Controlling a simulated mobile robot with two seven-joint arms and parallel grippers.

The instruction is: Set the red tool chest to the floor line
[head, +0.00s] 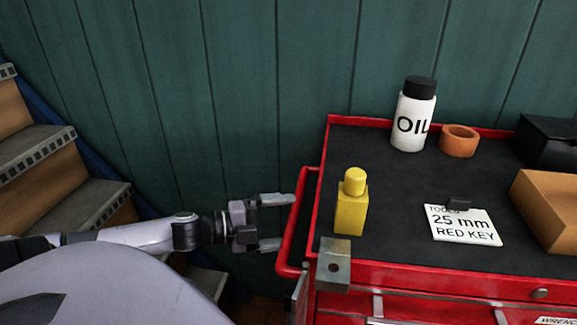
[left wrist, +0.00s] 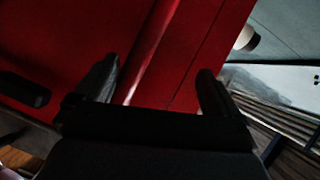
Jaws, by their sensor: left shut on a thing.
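The red tool chest (head: 425,275) fills the right of the head view, with a black mat on top and drawers in front. Its red side handle (head: 288,228) sticks out on its left side. My left gripper (head: 283,222) is shut on this handle, one finger above the other. In the dark left wrist view, the red chest side (left wrist: 60,35) and the handle bar (left wrist: 150,50) show beyond the two fingers of my left gripper (left wrist: 155,85). The finger contact is hard to see. My right gripper is not in view. No floor line shows.
On the chest stand an oil bottle (head: 410,120), an orange ring (head: 459,141), a yellow bottle (head: 351,207), a sign reading "25 mm red key" (head: 463,226) and a cardboard box (head: 550,205). A grey metal block (head: 334,266) sits at the front-left corner. Stairs (head: 75,205) rise at left.

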